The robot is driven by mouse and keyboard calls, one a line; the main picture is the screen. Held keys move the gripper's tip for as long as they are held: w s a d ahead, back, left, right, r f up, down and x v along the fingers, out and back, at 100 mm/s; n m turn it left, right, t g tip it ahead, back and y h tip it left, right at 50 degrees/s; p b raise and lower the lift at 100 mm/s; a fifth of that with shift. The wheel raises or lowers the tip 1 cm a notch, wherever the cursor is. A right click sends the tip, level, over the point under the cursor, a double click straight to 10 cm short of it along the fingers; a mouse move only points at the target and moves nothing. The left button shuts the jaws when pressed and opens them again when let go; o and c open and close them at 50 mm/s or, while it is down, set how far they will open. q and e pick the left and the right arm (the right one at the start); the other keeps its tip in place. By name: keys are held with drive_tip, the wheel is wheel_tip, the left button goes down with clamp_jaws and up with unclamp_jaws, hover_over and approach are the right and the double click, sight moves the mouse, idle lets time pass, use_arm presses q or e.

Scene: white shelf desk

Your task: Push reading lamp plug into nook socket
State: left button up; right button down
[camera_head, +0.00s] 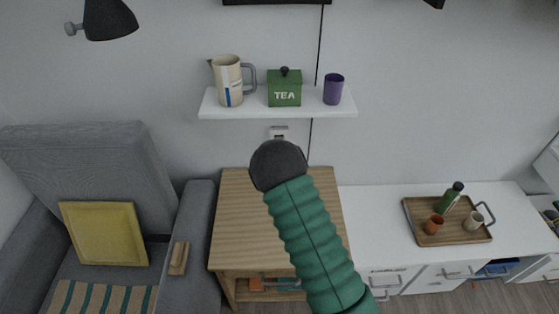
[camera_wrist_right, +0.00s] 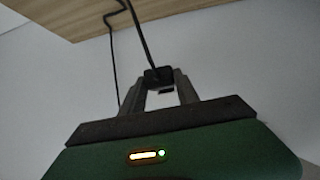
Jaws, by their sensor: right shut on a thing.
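The wall socket (camera_head: 279,132) is a small pale plate under the white shelf, partly hidden behind the dark end of my right arm. In the right wrist view my right gripper (camera_wrist_right: 160,82) is shut on a small black plug (camera_wrist_right: 158,75). A black cord (camera_wrist_right: 142,42) runs from the plug toward the wooden surface. The gripper and plug are not distinguishable in the head view. I cannot tell the gap between plug and socket. A dark lamp head (camera_head: 108,18) shows at the upper left. My left gripper is not in view.
The shelf (camera_head: 210,104) holds a pitcher (camera_head: 228,80), a green tea tin (camera_head: 285,88) and a purple cup (camera_head: 333,89). A wooden table (camera_head: 235,210) stands below. A grey armchair (camera_head: 90,165) is at left; a tray (camera_head: 415,212) sits on the white cabinet at right.

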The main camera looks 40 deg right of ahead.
drive_tip(key=shift+w+d+b, duration=0.55)
drive_tip(key=shift+w+d, duration=0.35)
drive_tip(key=shift+w, duration=0.25)
drive_tip(key=shift+w+d, duration=0.55)
drive_tip(key=shift+d, duration=0.1)
drive_tip(key=shift+a, duration=0.15)
drive_tip(key=shift+r, duration=0.15)
drive_tip(key=shift+w+d+b, duration=0.85)
drive_tip(key=shift+w+d, duration=0.2)
drive_tip(key=shift+w, duration=0.1)
drive_tip(key=c, duration=0.8)
unclamp_jaws()
drive_tip(key=shift+c, duration=0.2)
